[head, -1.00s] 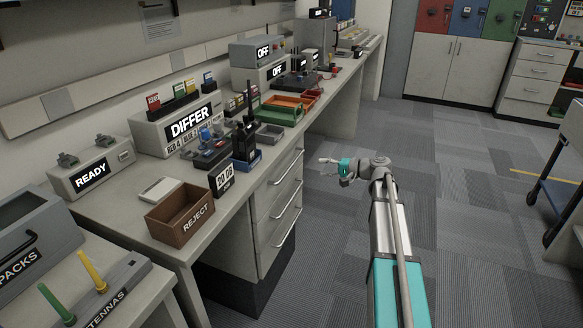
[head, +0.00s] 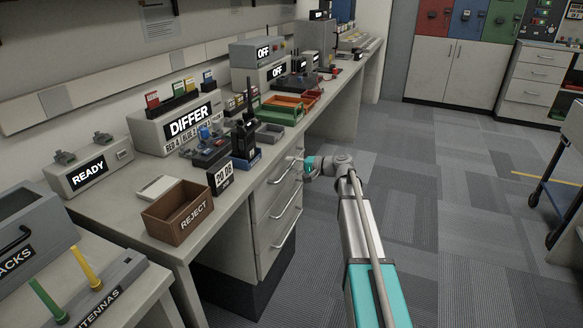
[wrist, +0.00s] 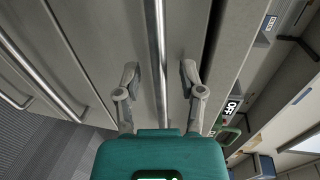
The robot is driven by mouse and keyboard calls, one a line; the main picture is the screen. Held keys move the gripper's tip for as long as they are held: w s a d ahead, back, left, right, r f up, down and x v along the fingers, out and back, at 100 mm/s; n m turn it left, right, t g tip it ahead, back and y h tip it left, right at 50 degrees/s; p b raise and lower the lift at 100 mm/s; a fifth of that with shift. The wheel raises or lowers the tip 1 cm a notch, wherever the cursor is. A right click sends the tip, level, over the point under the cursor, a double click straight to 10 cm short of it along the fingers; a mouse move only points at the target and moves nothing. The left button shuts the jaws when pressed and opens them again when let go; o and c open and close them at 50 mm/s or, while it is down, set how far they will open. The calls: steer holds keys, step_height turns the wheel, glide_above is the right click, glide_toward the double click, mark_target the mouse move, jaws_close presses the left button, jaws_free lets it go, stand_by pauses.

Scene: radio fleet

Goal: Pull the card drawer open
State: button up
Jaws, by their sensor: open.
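A bank of three drawers sits under the bench, each with a silver bar handle. The top drawer (head: 262,192) appears closed, and no card label is readable on it. My gripper (head: 298,161) is at the top drawer's handle (head: 284,174) in the head view. In the wrist view my gripper (wrist: 160,68) is open, with one finger on each side of the handle bar (wrist: 153,25). The fingers look apart from the bar. How deep the bar sits between them is hard to tell.
The lower drawers' handles (wrist: 50,80) show at left in the wrist view. The carpet floor right of the drawers is clear.

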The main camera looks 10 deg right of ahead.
steer(key=shift+a, duration=0.1)
jaws_close()
stand_by(0.3)
steer(key=shift+s, duration=0.1)
